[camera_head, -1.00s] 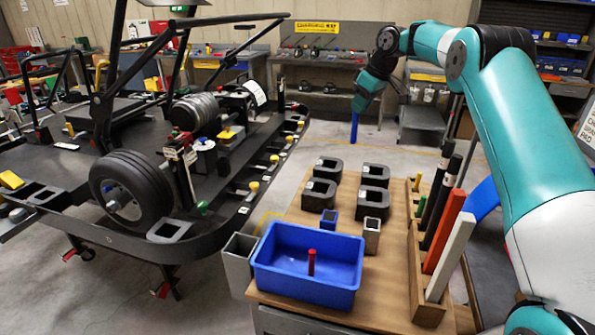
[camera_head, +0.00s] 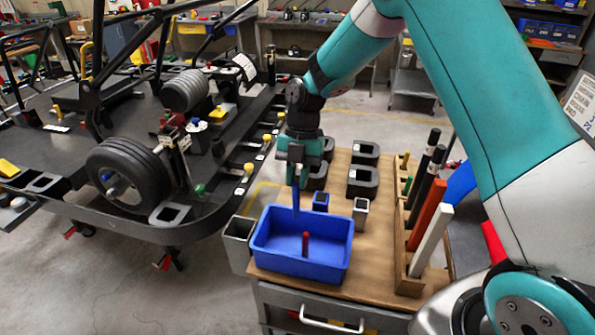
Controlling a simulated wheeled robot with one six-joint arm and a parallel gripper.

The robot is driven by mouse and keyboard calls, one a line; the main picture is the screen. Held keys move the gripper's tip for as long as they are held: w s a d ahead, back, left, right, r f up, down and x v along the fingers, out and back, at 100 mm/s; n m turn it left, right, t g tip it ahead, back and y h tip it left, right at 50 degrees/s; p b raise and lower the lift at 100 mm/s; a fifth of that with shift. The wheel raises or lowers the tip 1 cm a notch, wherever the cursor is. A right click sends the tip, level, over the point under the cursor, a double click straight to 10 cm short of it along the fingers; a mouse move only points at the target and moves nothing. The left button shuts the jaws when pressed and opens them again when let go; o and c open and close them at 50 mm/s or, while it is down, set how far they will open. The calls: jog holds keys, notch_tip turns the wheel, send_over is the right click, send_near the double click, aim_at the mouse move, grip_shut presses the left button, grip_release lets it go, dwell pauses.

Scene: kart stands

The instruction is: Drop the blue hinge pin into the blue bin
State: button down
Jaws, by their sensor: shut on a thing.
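The blue bin (camera_head: 300,268) stands at the front left of the wooden cart top. A red pin (camera_head: 305,243) stands upright inside it. My gripper (camera_head: 294,184) points down above the bin's back edge. It is shut on the blue hinge pin (camera_head: 296,198), which hangs upright below the jaws. The pin's lower end shows against the back rim of the bin; I cannot tell its exact height over it.
A small blue square holder (camera_head: 321,201) and a grey one (camera_head: 360,212) stand behind the bin. Black blocks (camera_head: 363,182) stand farther back. A wooden rack (camera_head: 405,275) holds several upright bars at the right. The kart's wheel (camera_head: 128,177) is at the left.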

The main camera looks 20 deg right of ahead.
notch_tip(320, 180, down, 6)
jog(key=b, duration=0.3)
jog(key=c, duration=1)
grip_release()
jog(key=shift+r, duration=0.1)
jog(key=v, duration=1.7)
jog(key=shift+r, duration=0.15)
